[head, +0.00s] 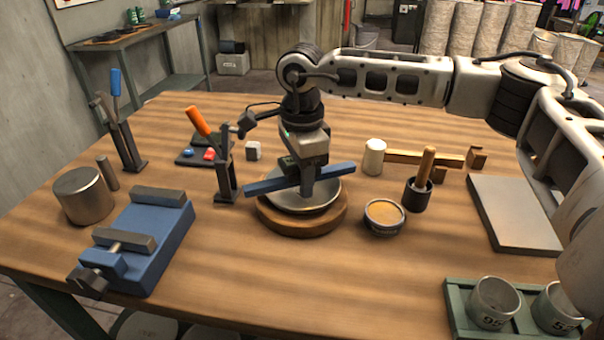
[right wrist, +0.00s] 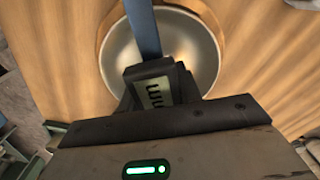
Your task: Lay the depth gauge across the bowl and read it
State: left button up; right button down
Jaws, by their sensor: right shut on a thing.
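The depth gauge (head: 268,185) is a blue bar spanning over the metal bowl (head: 312,205), with both ends reaching past the rim. The bowl sits on a round wooden block (head: 290,229). My right gripper (head: 307,182) is above the bowl and shut on the middle of the gauge. I cannot tell whether the bar touches the rim. In the right wrist view the blue bar (right wrist: 145,32) crosses the bowl (right wrist: 192,55), and a small display (right wrist: 158,92) marked "mm" sits between the fingers; its reading is not legible. My left gripper is not in view.
A blue vise (head: 150,235) is at left. The front middle table is clear.

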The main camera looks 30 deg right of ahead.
jog(key=shift+f, duration=0.1)
dwell(0.3)
jog(key=c, duration=0.9)
grip_release()
notch_tip(320, 180, up, 16)
jog(key=shift+f, duration=0.1)
